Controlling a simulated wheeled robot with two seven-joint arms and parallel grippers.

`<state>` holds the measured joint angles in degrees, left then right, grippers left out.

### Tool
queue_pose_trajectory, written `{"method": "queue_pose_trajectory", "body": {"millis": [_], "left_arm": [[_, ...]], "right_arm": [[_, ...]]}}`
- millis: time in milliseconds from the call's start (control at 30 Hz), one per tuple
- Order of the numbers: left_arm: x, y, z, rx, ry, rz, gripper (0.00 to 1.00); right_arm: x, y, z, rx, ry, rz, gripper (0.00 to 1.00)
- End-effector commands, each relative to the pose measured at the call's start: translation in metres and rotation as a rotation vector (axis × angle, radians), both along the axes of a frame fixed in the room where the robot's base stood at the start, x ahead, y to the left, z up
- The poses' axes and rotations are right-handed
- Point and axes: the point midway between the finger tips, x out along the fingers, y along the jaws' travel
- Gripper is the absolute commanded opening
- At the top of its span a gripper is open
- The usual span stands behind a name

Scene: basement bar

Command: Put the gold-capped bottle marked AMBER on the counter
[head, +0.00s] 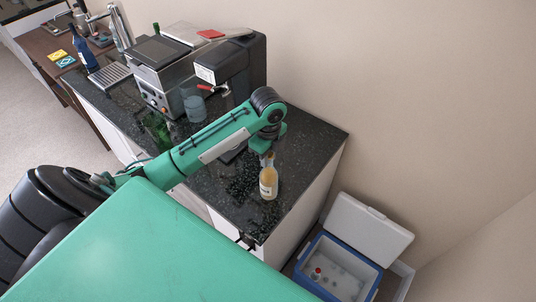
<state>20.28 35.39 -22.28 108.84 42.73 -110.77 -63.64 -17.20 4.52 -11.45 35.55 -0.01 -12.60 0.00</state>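A small amber bottle (268,182) with a pale label is upright at the right end of the dark counter (310,143). The label's wording is too small to read. My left gripper (267,156) points down from above and is closed around the bottle's neck, hiding most of its cap. I cannot tell whether the bottle's base touches the counter or hangs just above it. My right gripper is out of view.
A coffee machine (162,72), a grinder-like unit (240,68) and a blue-grey cup (194,106) stand behind my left arm. A green bottle (160,128) is partly hidden by the arm. An open blue cooler (368,272) with a red-capped item stands at lower right.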

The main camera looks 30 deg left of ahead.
Motion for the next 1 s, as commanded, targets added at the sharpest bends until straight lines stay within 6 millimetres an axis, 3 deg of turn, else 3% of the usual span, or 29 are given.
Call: {"method": "queue_pose_trajectory", "body": {"millis": [33, 100, 467, 667, 1000], "left_arm": [[0.0, 0.0, 0.0, 0.0, 0.001, 0.0, 0.31], [0.0, 0.0, 0.0, 0.0, 0.001, 0.0, 0.45], [0.0, 0.0, 0.003, 0.0, 0.0, 0.0, 0.45], [0.001, 0.001, 0.032, 0.003, -0.005, -0.001, 0.45], [0.001, 0.002, 0.092, 0.005, -0.003, 0.001, 0.45]], "right_arm": [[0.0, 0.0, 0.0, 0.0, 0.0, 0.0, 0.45], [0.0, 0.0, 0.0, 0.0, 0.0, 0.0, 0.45], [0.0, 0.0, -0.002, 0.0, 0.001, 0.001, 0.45], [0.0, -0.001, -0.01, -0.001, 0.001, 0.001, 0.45], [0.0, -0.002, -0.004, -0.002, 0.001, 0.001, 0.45]]}}
